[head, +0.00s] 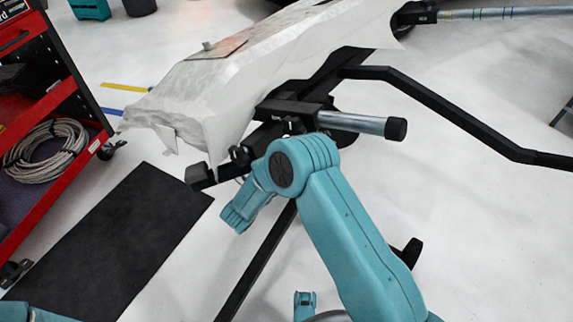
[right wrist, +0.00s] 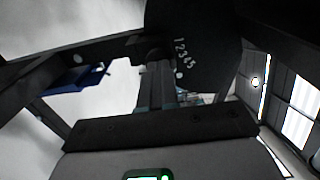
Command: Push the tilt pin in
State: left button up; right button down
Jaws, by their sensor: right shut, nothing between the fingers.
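A dark plate (right wrist: 205,35) marked 1 to 5 stands close ahead of my right gripper (right wrist: 156,78) in the right wrist view. My right gripper is shut and empty, its fingers pointing up at the plate's lower left edge. A small dark round part (right wrist: 155,54) sits just beyond the fingertips; I cannot tell whether it is the tilt pin or whether the fingers touch it. In the head view my right arm reaches under the black stand (head: 288,108), and its fingers are hidden. My left gripper is out of view.
A wrapped white panel (head: 225,85) lies over the stand. A grey bar with a black end (head: 370,126) and a bent black tube (head: 440,108) stick out right. A red cart (head: 50,110) and a black mat (head: 110,235) are at left.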

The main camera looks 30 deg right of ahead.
jog(key=shift+w+d+r, duration=0.2)
jog(key=shift+d+r, duration=0.05)
jog(key=shift+d, duration=0.05)
